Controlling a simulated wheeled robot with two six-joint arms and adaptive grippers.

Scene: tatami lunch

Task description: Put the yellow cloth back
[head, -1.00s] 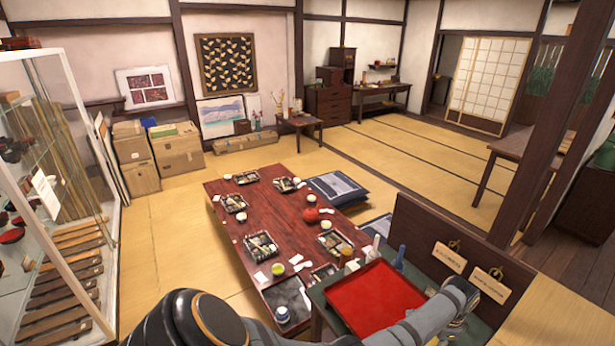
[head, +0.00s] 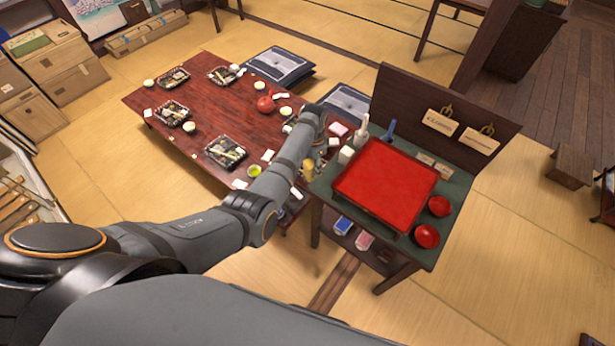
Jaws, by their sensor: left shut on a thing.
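My left gripper (head: 319,156) hangs at the left edge of the green-topped stand (head: 461,190), between it and the low red table. It is shut on a small yellow thing, which looks like the yellow cloth (head: 308,169); the grip itself is small and partly hidden by the gripper. On the stand's lower shelf lie a blue folded piece (head: 343,226) and a pink one (head: 365,241). My right gripper is out of view.
A red tray (head: 385,185) fills most of the stand top. Two red bowls (head: 427,236) stand at its right, a white bottle (head: 361,131) and blue item (head: 388,131) behind. A dark panel (head: 480,105) backs it. The red table (head: 215,100) holds several lunch boxes.

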